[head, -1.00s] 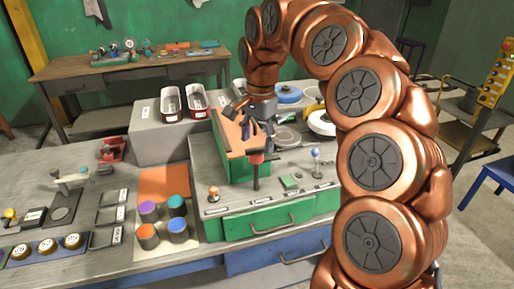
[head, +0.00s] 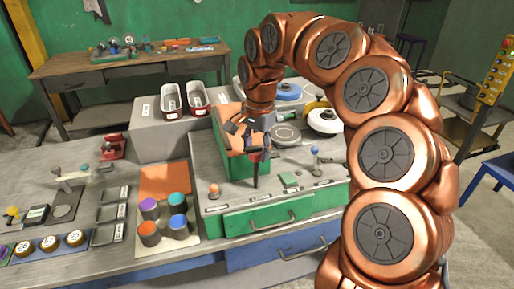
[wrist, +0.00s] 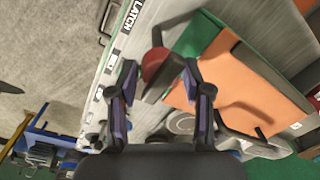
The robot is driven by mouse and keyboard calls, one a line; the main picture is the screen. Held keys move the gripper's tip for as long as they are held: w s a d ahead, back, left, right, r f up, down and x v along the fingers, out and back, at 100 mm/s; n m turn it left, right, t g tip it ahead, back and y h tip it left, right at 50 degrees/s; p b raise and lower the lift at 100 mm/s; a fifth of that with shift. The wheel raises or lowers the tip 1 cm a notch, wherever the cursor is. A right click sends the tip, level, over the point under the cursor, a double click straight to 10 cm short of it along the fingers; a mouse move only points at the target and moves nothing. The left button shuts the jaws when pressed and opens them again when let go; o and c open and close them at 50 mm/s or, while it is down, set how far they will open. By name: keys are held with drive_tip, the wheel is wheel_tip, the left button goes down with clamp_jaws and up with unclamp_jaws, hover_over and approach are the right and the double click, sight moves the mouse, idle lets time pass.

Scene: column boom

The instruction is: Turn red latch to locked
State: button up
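The red latch (head: 256,157) stands on the grey top of the green drawer cabinet, near its front edge; a dark post shows below its red part. In the wrist view the red hub (wrist: 156,65) has a dark bar passing through it, beside a label reading LATCH. My gripper (head: 257,143) is over the latch, pointing down. In the wrist view my gripper (wrist: 160,77) is open, with one finger on each side of the red hub; gaps show, and I see no clear contact. The fingers partly hide the latch in the head view.
An orange-topped green block (head: 232,142) stands close behind the latch. An orange-knobbed lever (head: 214,190) is to the left and a blue-knobbed lever (head: 315,152) to the right. A green button (head: 289,179) lies between. Colored cups (head: 148,208) stand further left.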

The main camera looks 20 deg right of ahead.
drive_tip(key=c, duration=0.7)
drive_tip(key=shift+c, duration=0.2)
drive_tip(key=n+b, duration=0.1)
drive_tip(key=n, duration=0.2)
drive_tip(key=shift+f+n+b, duration=0.1)
drive_tip(key=shift+n+b, duration=0.2)
drive_tip(key=shift+b, duration=0.05)
drive_tip(key=n+b, duration=0.1)
drive_tip(key=n, duration=0.9)
drive_tip(key=shift+w+g, duration=0.1)
drive_tip(key=shift+g, duration=0.2)
drive_tip(key=shift+n, duration=2.1)
